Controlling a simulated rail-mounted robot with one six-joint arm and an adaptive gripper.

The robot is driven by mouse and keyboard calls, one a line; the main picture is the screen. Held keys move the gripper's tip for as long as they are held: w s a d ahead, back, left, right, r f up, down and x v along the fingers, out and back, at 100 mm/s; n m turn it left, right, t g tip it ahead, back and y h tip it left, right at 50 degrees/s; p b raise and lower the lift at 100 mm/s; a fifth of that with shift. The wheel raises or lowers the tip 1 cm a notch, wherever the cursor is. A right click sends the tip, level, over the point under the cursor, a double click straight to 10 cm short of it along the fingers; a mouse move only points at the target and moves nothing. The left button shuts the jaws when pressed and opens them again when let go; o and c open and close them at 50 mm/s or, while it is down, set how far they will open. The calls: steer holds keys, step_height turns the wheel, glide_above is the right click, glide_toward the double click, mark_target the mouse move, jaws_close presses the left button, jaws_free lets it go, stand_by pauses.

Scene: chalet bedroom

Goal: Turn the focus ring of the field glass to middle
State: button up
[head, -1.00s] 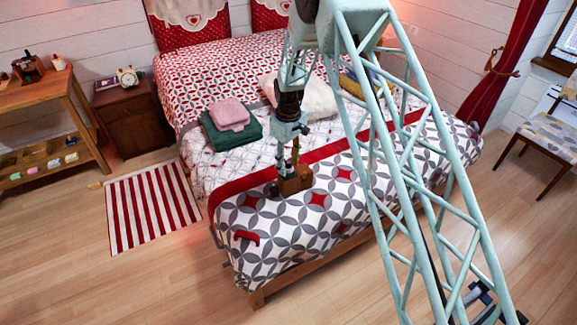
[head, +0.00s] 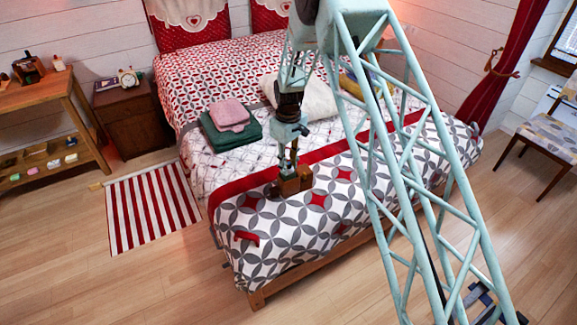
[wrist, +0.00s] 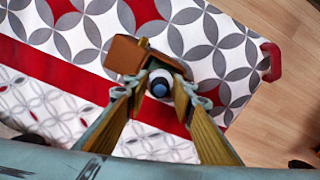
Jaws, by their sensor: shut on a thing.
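The field glass (head: 304,178) is a brown, boxy thing on the patterned bedspread near the foot of the bed. In the wrist view its brown body (wrist: 124,56) lies up and left of my fingers, beside a round white part with a dark blue centre (wrist: 160,84). My gripper (head: 287,168) points down onto the field glass. In the wrist view my two fingers (wrist: 160,92) stand on either side of the round part and are shut on it. I cannot make out any mark for the ring's setting.
The bedspread in front is mostly clear.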

steer(key=shift+m, duration=0.3)
steer(key=m, duration=1.2)
stand_by(0.6)
steer(key=o, duration=0.8)
steer(key=shift+o, duration=0.2)
steer(key=shift+r, duration=0.2)
step_height(320, 180, up, 12)
steer(key=shift+f, duration=0.2)
stand_by(0.5)
